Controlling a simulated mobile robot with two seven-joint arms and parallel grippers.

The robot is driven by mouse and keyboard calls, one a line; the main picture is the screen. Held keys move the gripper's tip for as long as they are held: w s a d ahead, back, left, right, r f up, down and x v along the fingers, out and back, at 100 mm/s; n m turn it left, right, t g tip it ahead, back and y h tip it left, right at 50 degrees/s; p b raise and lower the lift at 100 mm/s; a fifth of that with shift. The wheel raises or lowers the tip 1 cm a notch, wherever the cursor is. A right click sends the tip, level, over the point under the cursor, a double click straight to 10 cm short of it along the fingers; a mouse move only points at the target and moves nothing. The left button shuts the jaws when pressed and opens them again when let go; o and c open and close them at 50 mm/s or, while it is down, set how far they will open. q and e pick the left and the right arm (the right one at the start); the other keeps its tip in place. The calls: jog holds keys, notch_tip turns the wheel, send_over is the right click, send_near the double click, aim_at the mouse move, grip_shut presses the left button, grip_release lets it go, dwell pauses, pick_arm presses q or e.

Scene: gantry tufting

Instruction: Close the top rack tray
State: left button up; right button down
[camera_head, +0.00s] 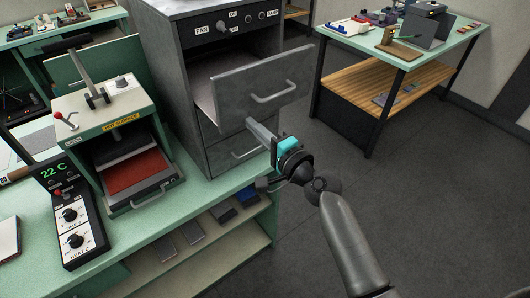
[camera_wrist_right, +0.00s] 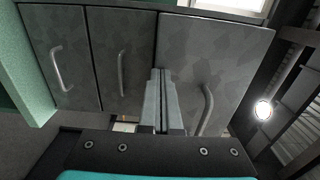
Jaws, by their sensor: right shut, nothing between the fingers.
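The top rack tray (camera_head: 235,92) is a grey metal drawer pulled out of the grey cabinet (camera_head: 165,60), with a curved bar handle (camera_head: 275,92) on its front. My right gripper (camera_head: 251,124) is at the lower edge of the tray front, below and left of the handle. Its fingers are shut with nothing between them. In the right wrist view, the shut fingers (camera_wrist_right: 160,78) overlap the tray front (camera_wrist_right: 228,62), beside its handle (camera_wrist_right: 207,110). I cannot tell whether they touch it. My left gripper is out of view.
Lower drawers (camera_head: 225,148) with handles sit below the tray and look shut. A heat press (camera_head: 112,115) and a control box (camera_head: 72,222) stand on the green bench (camera_head: 190,205) at left. Another table (camera_head: 400,50) is at back right. The floor (camera_head: 430,190) between is clear.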

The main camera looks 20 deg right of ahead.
jog(key=x, duration=0.3)
jog(key=b+x, duration=0.1)
jog(key=x, duration=0.3)
jog(key=shift+w+d+f, duration=0.1)
jog(key=shift+w+d, duration=0.05)
jog(key=shift+w, duration=0.2)
jog(key=shift+w+b, duration=0.3)
jog(key=shift+w, duration=0.25)
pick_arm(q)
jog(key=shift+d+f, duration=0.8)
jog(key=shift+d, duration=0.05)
pick_arm(e)
jog(key=shift+w+a, duration=0.15)
jog(key=shift+a, duration=0.1)
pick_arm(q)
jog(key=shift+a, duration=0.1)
